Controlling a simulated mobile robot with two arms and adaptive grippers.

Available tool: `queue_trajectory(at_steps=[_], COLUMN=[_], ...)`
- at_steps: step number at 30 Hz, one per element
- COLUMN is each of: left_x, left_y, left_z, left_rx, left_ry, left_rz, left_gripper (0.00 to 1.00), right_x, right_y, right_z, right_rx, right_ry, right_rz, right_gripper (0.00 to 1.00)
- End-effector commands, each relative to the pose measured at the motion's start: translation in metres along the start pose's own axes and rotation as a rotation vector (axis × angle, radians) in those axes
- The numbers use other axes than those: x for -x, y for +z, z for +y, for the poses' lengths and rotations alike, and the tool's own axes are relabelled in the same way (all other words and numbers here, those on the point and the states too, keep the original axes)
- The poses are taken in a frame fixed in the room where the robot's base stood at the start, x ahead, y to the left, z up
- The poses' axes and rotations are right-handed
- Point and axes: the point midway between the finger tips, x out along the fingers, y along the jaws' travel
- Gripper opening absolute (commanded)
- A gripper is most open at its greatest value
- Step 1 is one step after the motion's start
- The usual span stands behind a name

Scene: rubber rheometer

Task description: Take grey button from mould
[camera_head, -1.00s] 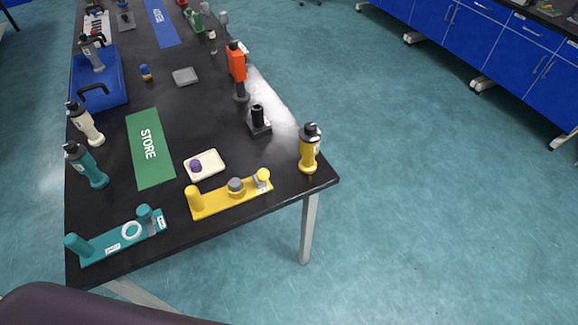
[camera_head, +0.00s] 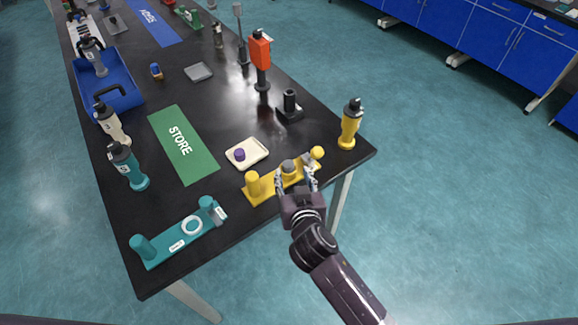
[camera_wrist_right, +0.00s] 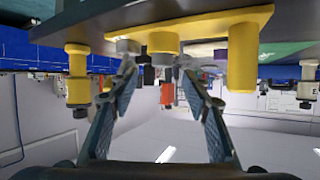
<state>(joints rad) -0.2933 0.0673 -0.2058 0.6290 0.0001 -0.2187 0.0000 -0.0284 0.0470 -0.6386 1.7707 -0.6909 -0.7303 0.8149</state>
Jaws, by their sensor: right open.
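The yellow mould (camera_head: 268,187) lies near the table's front edge, with a post at each end. The grey button (camera_head: 289,166) sits on its middle seat. My right gripper (camera_head: 296,181) is open at the mould's near side, its fingertips pointing toward the button. My left gripper is out of view.
The teal mould (camera_head: 170,247) lies to the left. A cream tray (camera_head: 258,160) with a purple button (camera_head: 239,155) is behind the yellow mould. A yellow bottle (camera_head: 350,125) stands at the right corner, a black-topped stand (camera_head: 290,104) behind. The green STORE mat (camera_head: 190,160) is bare.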

Motion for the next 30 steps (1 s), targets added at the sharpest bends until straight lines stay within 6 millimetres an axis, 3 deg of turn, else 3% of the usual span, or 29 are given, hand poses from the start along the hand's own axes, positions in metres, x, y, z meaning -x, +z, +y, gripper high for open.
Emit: queue_trajectory(at_steps=[13,22,30], left_x=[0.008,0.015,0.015], left_y=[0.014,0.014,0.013], left_z=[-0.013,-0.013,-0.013], left_rx=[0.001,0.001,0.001], left_ry=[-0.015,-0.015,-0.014], left_rz=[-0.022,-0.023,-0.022], left_gripper=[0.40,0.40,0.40], right_x=[-0.033,-0.067,-0.076], right_y=[-0.003,0.000,0.001], right_z=[-0.003,-0.001,-0.002], right_rx=[0.003,0.003,0.001], right_ry=[-0.006,-0.006,-0.006], right_rz=[0.008,0.008,0.007], right_gripper=[0.44,0.44,0.44])
